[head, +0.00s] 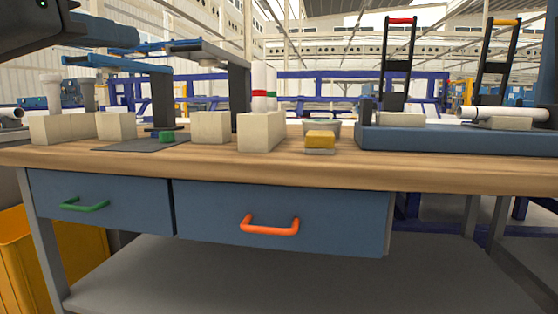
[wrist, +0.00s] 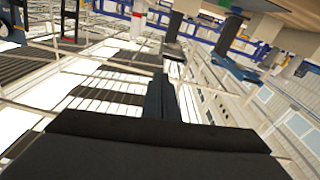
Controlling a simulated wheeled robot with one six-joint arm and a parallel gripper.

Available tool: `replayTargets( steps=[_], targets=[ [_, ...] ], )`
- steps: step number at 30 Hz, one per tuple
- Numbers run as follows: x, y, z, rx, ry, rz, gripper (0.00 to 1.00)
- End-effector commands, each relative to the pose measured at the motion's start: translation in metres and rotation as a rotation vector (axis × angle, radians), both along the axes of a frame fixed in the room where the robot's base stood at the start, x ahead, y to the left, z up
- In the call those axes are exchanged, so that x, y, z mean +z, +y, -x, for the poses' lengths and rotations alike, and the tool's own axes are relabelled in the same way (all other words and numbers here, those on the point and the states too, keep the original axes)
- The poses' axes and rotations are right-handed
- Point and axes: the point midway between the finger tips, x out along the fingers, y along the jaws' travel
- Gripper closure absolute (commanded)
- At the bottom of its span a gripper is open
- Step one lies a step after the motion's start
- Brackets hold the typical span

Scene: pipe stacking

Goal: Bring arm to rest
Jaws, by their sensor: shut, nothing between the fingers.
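My gripper (wrist: 161,92) shows in the wrist view with its two dark fingers together and nothing between them. The wrist view is tilted, with roof and hall structure behind the fingers. In the head view, part of my arm crosses the upper left corner, and the fingertips cannot be made out there. The gripper appears raised, apart from the workbench (head: 330,171) and the things on it.
Pale blocks (head: 262,131) stand along the bench, with white pipes upright behind one. A yellow sponge-like block (head: 320,139) lies near the front. A blue tray (head: 450,142) on the right holds a white pipe (head: 510,113). Both drawers, with green (head: 84,206) and orange (head: 270,227) handles, are closed.

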Motion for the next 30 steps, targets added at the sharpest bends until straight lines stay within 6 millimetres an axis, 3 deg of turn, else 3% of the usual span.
replayTargets(
  steps=[5, 11, 14, 17, 21, 24, 27, 30],
  targets=[
    [-0.032, -0.019, -0.018, -0.034, 0.131, 0.101, 1.0],
    [-0.087, -0.05, -0.037, -0.067, 0.35, 0.247, 1.0],
    [-0.126, -0.074, -0.044, -0.075, 0.51, 0.334, 1.0],
    [-0.178, -0.107, -0.043, -0.063, 0.729, 0.426, 1.0],
    [-0.256, -0.153, -0.021, 0.018, 1.08, 0.508, 1.0],
    [-0.302, -0.176, 0.007, 0.121, 1.297, 0.504, 1.0],
    [-0.337, -0.188, 0.036, 0.241, 1.462, 0.455, 1.0],
    [-0.359, -0.191, 0.058, 0.352, 1.558, 0.386, 1.0]
  ],
)
